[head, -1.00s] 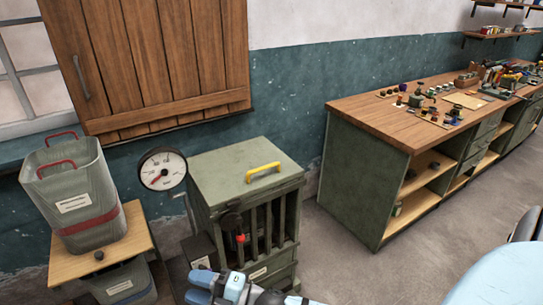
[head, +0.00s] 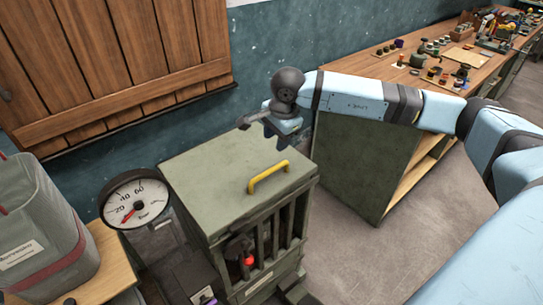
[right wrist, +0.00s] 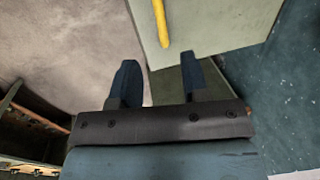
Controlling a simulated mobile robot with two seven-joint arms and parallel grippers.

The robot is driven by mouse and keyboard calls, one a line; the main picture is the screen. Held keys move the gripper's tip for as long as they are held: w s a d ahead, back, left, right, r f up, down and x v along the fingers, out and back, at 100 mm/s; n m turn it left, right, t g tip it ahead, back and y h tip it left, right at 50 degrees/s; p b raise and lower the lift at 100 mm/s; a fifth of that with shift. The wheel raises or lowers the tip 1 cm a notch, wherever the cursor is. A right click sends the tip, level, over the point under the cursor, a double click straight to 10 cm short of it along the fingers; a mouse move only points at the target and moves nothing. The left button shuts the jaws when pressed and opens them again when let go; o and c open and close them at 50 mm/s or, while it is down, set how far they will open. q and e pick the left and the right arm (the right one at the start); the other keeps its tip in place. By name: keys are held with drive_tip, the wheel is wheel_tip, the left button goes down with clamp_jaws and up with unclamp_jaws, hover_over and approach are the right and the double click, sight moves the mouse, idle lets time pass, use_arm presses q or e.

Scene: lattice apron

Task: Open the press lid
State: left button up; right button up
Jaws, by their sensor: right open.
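The press is a green box with dark vertical bars at its front. Its lid (head: 225,185) is a flat green top and lies shut. A yellow bar handle (head: 268,177) stands on the lid near its front right edge. My right gripper (head: 266,136) is open and empty, above the lid's back right part and behind the handle, apart from both. In the right wrist view the handle (right wrist: 161,22) and lid (right wrist: 215,22) show beyond the spread fingers (right wrist: 158,62). My left gripper is not in view.
A round pressure gauge (head: 137,202) stands left of the press. A grey bin (head: 40,225) sits on a wooden stand at the left. A long workbench (head: 465,62) with small parts runs along the wall at the right. The floor (head: 375,250) right of the press is clear.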

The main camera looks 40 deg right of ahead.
sight(271, 170)
drive_tip(key=f, duration=0.3)
drive_tip(key=w+f+p, duration=0.1)
drive_tip(key=f, duration=0.3)
drive_tip(key=w+f+p, duration=0.1)
drive_tip(key=f, duration=0.3)
drive_tip(key=shift+f, duration=0.25)
drive_tip(key=shift+w+f, duration=0.15)
drive_tip(key=shift+f, duration=0.6)
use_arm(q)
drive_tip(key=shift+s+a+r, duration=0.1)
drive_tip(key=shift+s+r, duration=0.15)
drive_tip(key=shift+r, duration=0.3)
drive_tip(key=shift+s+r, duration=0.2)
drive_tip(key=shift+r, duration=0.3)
use_arm(e)
clamp_jaws()
